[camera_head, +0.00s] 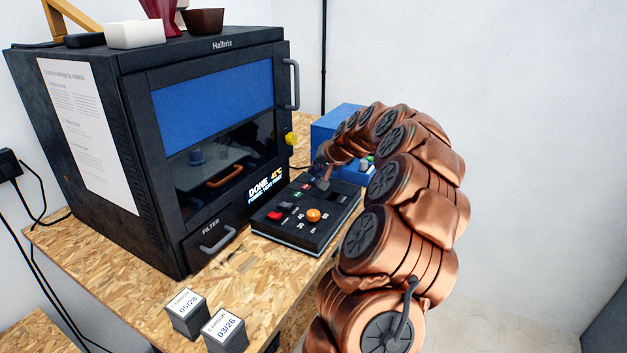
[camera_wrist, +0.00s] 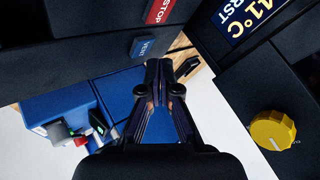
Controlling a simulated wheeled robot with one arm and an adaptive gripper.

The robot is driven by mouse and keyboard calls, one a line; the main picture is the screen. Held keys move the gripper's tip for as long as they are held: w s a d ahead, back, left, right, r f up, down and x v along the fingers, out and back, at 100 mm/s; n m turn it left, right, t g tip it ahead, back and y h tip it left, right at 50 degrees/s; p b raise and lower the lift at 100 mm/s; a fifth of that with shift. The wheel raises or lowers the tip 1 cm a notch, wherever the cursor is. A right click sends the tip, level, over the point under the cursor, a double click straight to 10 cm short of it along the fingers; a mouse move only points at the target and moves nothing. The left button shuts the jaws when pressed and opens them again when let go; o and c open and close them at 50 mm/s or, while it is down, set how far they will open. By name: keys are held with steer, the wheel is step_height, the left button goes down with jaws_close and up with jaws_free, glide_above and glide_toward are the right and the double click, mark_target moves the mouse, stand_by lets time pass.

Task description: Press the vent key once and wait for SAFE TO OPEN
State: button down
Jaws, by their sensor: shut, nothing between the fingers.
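The dark printer (camera_head: 215,50) stands on the bench with its door shut. Its display (camera_head: 265,187) reads DONE 41°C with a line ending in FIRST. The black control panel (camera_head: 300,228) lies in front of it with several keys, a red button and an orange knob. In the wrist view the blue key marked VENT (camera_wrist: 143,46) is beside the red STOP key (camera_wrist: 160,11). My gripper (camera_head: 323,183) is over the panel's far end. In the wrist view my gripper (camera_wrist: 160,66) is shut and empty, its tips close to the VENT key. I cannot tell whether they touch.
A blue box (camera_head: 336,124) stands behind the panel. A yellow knob (camera_head: 291,138) sticks out on the printer's right side. Two small dated blocks (camera_head: 187,314) stand at the bench's front. Cups and a white box (camera_head: 135,34) rest on the printer. Right of the bench is open floor.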

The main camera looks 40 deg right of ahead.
mark_target(315, 180)
steer(key=shift+f, duration=0.15)
steer(key=shift+f+b, duration=0.3)
steer(key=shift+b, duration=0.3)
steer(key=shift+f+b, duration=0.4)
stand_by(0.6)
steer(key=shift+r, duration=0.85)
steer(key=shift+r+p, duration=0.4)
steer(key=shift+r, duration=2.1)
